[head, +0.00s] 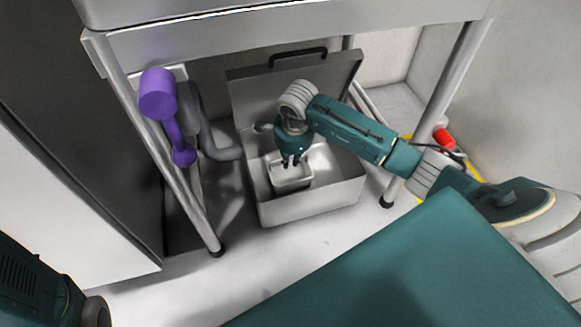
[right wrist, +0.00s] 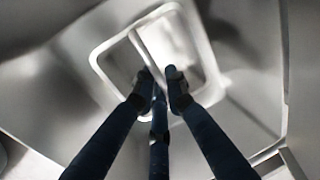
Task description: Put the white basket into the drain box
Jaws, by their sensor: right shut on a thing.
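The white basket (head: 293,185) is a small open rectangular tub inside the grey metal drain box (head: 318,203), near the box's front left. The drain box is open, with its lid (head: 248,95) standing up at the back. My right gripper (head: 292,163) reaches down into the box and is shut on the basket. In the right wrist view the gripper (right wrist: 160,80) has its fingertips at a bar across the basket (right wrist: 98,62). I cannot tell whether the basket touches the box floor. My left gripper is out of view; only part of that arm shows at the lower left.
A metal table (head: 270,30) stands over the box, with legs on both sides. A purple pipe part (head: 158,95) and a grey drain pipe (head: 215,147) hang left of the box. A red object (head: 443,137) lies at the right. The floor in front is clear.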

